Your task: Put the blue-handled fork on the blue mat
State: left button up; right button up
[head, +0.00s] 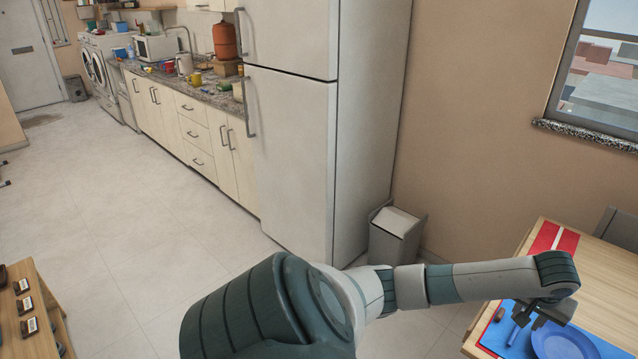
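The blue mat (491,341) lies on the wooden table at the lower right, cut off by the picture's bottom edge. My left arm reaches in to the right, and its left gripper (540,316) hangs low over the mat. Its fingers are dark and small here; I cannot tell whether they are apart or hold something. A thin blue piece (514,336) shows on the mat just below the gripper's left side. It may be a utensil handle, but I cannot tell if it is the fork's. My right gripper is out of view.
A blue plate (562,345) lies on the mat. A red mat (543,238) lies farther back on the wooden table (592,272), beside a chair (619,229). A grey bin (395,236) stands by the fridge (318,150). The floor at left is clear.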

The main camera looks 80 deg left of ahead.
pick_arm(q)
jog(key=s+d+f+m+t+h, duration=0.1)
jog(key=d+f+m+t+h, duration=0.15)
jog(key=d+f, duration=0.5)
jog(key=s+d+f+m+t+h, duration=0.1)
jog(key=d+f+m+t+h, duration=0.2)
jog(key=d, duration=0.7)
jog(key=s+a+f+g+y, duration=0.1)
jog(key=s+f, duration=0.6)
jog(key=f, duration=0.4)
jog(key=s+a+f+g+y, duration=0.1)
jog(key=s+a+f+g, duration=0.1)
jog(key=s+f, duration=0.6)
jog(key=s+a+f+g+y, duration=0.1)
jog(key=s+f, duration=0.4)
jog(key=f, duration=0.8)
jog(key=s+f+m+g, duration=0.1)
jog(key=s+f, duration=0.4)
jog(key=s, duration=0.7)
jog(key=s+f+m+g, duration=0.1)
jog(key=s+f, duration=0.4)
jog(key=s, duration=0.7)
jog(key=s+f+m+g, duration=0.1)
jog(key=s+f, duration=0.4)
jog(key=s, duration=0.7)
jog(key=shift+s+d+g, duration=0.3)
jog(key=shift+d+g, duration=0.05)
jog(key=shift+g, duration=0.4)
